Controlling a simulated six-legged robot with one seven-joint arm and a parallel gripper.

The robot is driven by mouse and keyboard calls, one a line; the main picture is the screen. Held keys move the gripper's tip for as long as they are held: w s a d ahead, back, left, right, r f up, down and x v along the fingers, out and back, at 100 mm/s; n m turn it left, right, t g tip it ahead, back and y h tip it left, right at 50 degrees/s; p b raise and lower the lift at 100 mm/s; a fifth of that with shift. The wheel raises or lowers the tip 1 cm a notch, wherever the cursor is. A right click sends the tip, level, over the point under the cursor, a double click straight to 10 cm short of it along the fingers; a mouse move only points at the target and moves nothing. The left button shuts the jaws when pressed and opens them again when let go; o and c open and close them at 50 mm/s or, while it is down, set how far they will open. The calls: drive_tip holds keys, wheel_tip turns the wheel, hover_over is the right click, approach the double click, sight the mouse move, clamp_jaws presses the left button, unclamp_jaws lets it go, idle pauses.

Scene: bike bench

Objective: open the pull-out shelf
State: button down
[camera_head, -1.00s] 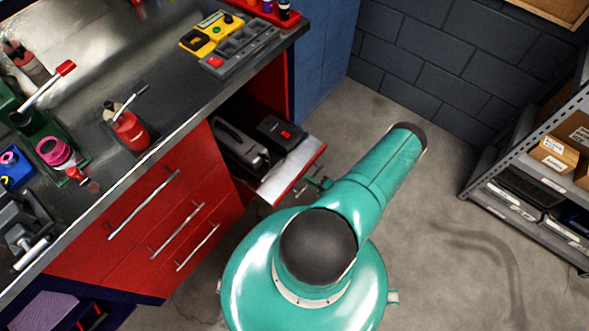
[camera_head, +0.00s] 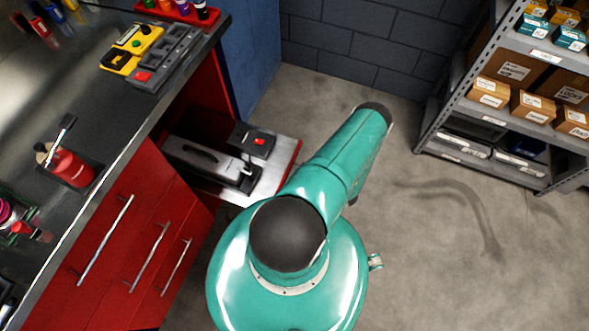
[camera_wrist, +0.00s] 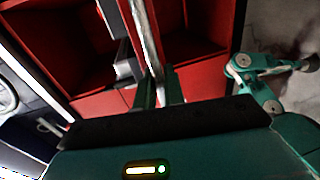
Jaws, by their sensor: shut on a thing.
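The pull-out shelf (camera_head: 283,156) extends out of the red cabinet's open bay, with its light metal top showing. A grey case with a dark handle (camera_head: 205,160) and a small dark box with a red button (camera_head: 254,140) rest on it. In the head view my teal arm hides my gripper and part of the shelf's front. In the wrist view my gripper (camera_wrist: 161,92) is shut on the shelf's front edge or handle (camera_wrist: 146,40), which runs upward from between the fingers. Which of these it grips, I cannot tell exactly.
The workbench top (camera_head: 105,120) with tools lies on the left, above red drawers with bar handles (camera_head: 150,257). A metal rack (camera_head: 455,100) with boxes stands on the right. The concrete floor (camera_head: 420,230) between them is clear.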

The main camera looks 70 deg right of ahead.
drive_tip(key=c, duration=1.6)
unclamp_jaws()
drive_tip(key=shift+c, duration=0.2)
drive_tip(key=s+r, duration=0.2)
drive_tip(key=s, duration=1.1)
drive_tip(key=shift+s+d+r, duration=0.25)
drive_tip(key=shift+r, duration=0.1)
